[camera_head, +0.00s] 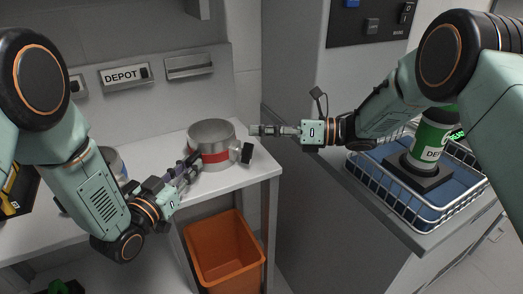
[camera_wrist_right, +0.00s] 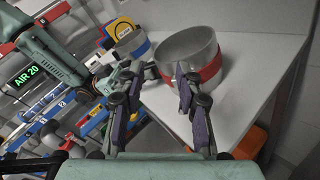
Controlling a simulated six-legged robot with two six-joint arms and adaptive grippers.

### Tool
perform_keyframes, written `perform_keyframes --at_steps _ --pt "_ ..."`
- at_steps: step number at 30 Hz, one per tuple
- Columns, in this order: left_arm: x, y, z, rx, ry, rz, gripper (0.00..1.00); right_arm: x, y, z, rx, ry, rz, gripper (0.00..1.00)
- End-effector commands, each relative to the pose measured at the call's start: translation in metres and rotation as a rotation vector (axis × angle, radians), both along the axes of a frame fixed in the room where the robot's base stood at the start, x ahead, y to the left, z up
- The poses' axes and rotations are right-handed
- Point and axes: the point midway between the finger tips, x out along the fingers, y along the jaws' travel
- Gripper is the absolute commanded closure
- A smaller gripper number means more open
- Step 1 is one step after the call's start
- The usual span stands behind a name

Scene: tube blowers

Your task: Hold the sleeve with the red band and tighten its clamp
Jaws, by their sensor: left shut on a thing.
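The sleeve with the red band (camera_head: 211,135) is a short, wide, grey open cylinder upright on the white bench near its right end. Its clamp has a dark knob (camera_head: 247,153) on the right side. My left gripper (camera_head: 194,161) is shut on the sleeve at its left front side. My right gripper (camera_head: 256,130) hangs empty just above and right of the knob. In the right wrist view its fingers (camera_wrist_right: 160,72) are spread apart, with the sleeve (camera_wrist_right: 190,52) beyond the right finger. I cannot make out the knob clearly there.
A sleeve with a blue band (camera_wrist_right: 132,46) stands further along the bench (camera_wrist_right: 250,70). An orange bin (camera_head: 224,252) is below the bench. A wire basket (camera_head: 385,195) holding a green and white canister (camera_head: 430,140) stands at right, under my right arm.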

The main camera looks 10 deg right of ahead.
Motion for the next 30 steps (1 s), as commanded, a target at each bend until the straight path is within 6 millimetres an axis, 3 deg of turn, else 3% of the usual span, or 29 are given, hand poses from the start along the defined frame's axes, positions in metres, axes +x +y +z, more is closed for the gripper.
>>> perform_keyframes --at_steps 3,7,8,11,15,18,23,30 --pt "0.000 0.000 0.000 0.000 0.001 0.000 1.00 -0.001 0.031 0.030 0.182 -0.133 0.030 0.65" --pt "0.000 0.000 0.000 0.000 0.001 0.000 1.00 -0.005 0.042 0.047 0.376 -0.256 -0.002 0.65" --pt "0.000 0.000 0.000 0.000 0.001 0.000 1.00 -0.007 0.040 0.043 0.413 -0.270 -0.029 0.65" --pt "0.000 0.000 0.000 0.000 0.001 0.000 1.00 -0.012 0.019 0.007 0.486 -0.268 -0.172 0.65" --pt "0.000 0.000 0.000 0.000 0.001 0.000 1.00 -0.023 -0.013 -0.056 0.446 -0.185 -0.343 0.65" --pt "0.000 0.000 0.000 0.000 0.001 0.000 1.00 -0.030 -0.025 -0.082 0.415 -0.143 -0.405 0.65" --pt "0.000 0.000 0.000 0.000 0.001 0.000 1.00 -0.032 -0.029 -0.096 0.395 -0.121 -0.439 0.65" --pt "0.000 0.000 0.000 0.000 0.001 0.000 1.00 -0.012 -0.004 -0.085 0.394 -0.120 -0.436 0.65"
